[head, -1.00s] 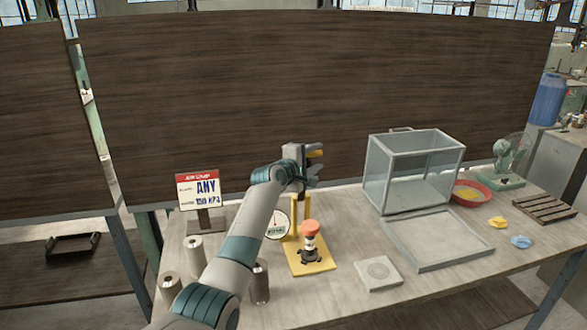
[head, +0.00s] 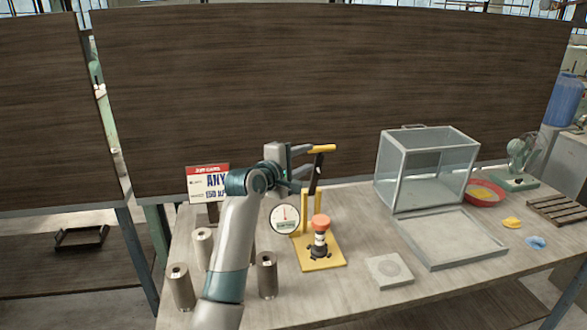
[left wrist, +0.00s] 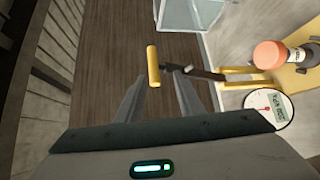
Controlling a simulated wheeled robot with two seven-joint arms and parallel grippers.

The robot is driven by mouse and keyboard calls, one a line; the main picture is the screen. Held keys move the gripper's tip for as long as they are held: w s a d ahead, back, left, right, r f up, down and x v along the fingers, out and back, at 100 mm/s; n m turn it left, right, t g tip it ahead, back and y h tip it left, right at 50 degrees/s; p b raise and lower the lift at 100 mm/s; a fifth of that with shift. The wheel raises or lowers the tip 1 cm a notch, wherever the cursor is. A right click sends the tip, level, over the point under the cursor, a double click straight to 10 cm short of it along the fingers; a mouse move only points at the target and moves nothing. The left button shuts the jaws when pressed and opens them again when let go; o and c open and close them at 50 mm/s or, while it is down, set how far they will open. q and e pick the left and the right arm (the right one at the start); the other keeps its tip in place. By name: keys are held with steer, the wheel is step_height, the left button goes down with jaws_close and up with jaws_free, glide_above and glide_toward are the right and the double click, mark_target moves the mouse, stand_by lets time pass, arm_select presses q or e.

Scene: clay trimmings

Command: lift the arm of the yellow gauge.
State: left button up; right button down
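The yellow gauge has a yellow base (head: 333,256), yellow posts, a round white dial (head: 285,219) and an orange-topped piece (head: 320,223) standing on the base. Its dark arm (head: 316,174) is raised steeply and ends in a yellow crossbar handle (head: 321,149). My left gripper (head: 304,163) is open beside the upper arm, on its left. In the left wrist view, the yellow handle (left wrist: 153,66) lies just beyond the fingertips, in line with the gap (left wrist: 156,82), and nothing is held. The dial also shows there (left wrist: 269,110). My right gripper is out of view.
Several grey-brown cylinders (head: 268,275) stand at the table's left, near a sign (head: 208,183). A clear box (head: 427,170), a grey tray (head: 452,238), a small square plate (head: 389,271), a red bowl (head: 484,192) and a fan (head: 520,155) are to the right.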

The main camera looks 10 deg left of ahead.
arm_select(q)
steer(key=shift+d+b+v, duration=0.15)
steer(key=shift+b+v, duration=0.2)
steer(key=shift+v, duration=1.05)
steer(key=shift+d+b+v, duration=0.15)
steer(key=shift+b+v, duration=0.15)
steer(key=shift+v, duration=1.1)
steer(key=shift+s, duration=0.15)
